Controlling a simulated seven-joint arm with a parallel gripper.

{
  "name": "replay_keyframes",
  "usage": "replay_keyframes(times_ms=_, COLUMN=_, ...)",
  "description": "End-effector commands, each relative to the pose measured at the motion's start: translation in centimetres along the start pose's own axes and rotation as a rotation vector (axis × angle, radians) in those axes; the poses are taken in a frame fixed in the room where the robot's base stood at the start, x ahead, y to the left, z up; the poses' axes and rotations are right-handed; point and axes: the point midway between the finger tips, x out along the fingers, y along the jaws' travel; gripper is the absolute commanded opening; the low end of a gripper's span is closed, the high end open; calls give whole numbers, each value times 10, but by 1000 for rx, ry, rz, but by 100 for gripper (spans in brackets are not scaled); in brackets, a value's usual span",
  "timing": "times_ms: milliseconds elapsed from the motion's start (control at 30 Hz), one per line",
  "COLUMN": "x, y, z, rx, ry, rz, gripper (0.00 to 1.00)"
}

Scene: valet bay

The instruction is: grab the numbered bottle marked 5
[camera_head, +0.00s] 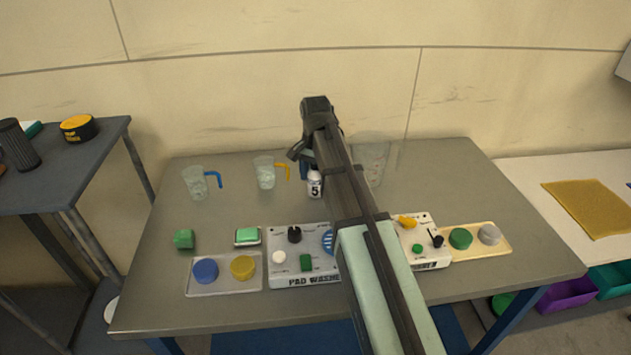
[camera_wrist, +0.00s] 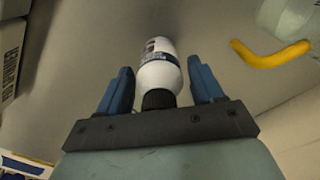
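The bottle marked 5 (camera_head: 314,186) is small and white with a dark cap and a dark number label. It stands upright on the grey table, partly hidden by my arm. In the wrist view the bottle (camera_wrist: 159,74) lies between the two blue fingers of my gripper (camera_wrist: 159,65), its black cap toward the palm. A gap shows on each side, so my gripper is open around it without visibly touching. In the head view my arm hides most of the gripper.
A blue-handled jug (camera_head: 195,184) and a yellow-handled jug (camera_head: 264,172) stand left of the bottle. A clear container (camera_head: 372,160) is behind my arm on the right. The pad washer panel (camera_head: 290,276) and a tray (camera_head: 225,285) lie in front.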

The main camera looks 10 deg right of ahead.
Motion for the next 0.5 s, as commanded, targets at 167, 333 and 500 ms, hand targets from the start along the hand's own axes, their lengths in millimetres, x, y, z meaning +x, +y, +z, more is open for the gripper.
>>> replay_keyframes(times_ms=167, x=0, y=0, z=0, rx=0, ry=0, rz=0, gripper=49)
replay_keyframes(times_ms=333, x=0, y=0, z=0, rx=0, ry=0, rz=0, gripper=33)
replay_keyframes(times_ms=500, x=0, y=0, z=0, rx=0, ry=0, rz=0, gripper=16)
